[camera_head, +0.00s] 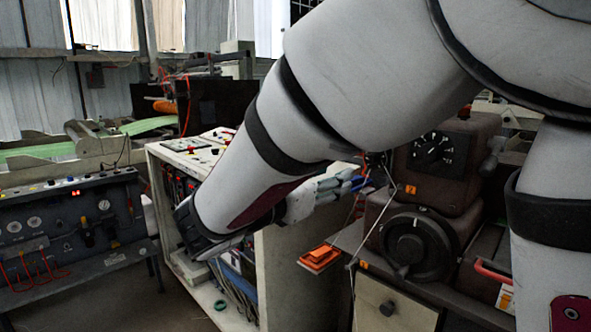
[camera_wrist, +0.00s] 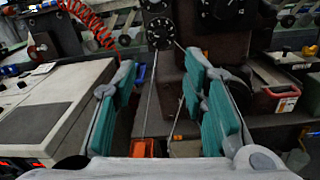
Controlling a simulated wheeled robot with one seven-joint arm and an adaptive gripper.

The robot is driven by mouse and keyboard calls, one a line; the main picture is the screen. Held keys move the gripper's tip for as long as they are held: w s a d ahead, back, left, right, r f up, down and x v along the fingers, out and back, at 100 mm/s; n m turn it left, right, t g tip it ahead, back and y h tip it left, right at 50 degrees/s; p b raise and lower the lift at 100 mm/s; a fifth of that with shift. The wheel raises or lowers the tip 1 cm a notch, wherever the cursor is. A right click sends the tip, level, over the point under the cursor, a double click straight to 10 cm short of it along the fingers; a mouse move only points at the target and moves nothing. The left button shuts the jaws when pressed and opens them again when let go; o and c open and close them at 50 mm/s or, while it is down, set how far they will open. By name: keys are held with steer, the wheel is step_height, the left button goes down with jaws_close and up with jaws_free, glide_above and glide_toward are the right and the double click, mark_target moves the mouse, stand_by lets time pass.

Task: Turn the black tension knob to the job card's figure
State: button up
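A black dial with white marks (camera_head: 432,148) sits on the brown machine's upper housing in the head view; it may be the tension knob. In the wrist view a small round black dial with pale marks (camera_wrist: 160,33) lies ahead, between the finger directions, and a larger black dial (camera_wrist: 222,10) is cut by the top edge. I cannot tell which is the tension knob, or read a setting. My gripper (camera_wrist: 161,66) is open and empty, its teal pads wide apart. In the head view its fingers (camera_head: 335,185) show left of the machine, apart from the dial. No job card is readable.
A large black handwheel (camera_head: 412,248) is below the dial. An orange block (camera_head: 320,257) lies at the bench's left edge. A pale cabinet (camera_head: 285,262) stands beneath my forearm. A red bin (camera_wrist: 274,99) is right in the wrist view. Thin cables hang before the machine.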

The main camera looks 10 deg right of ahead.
mark_target(370, 161)
steer(key=b+x, duration=0.1)
steer(key=x, duration=1.2)
steer(key=shift+w+d+b, duration=0.15)
steer(key=shift+d+b, duration=0.2)
steer(key=shift+b, duration=0.05)
steer(key=shift+c, duration=0.5)
jaws_close()
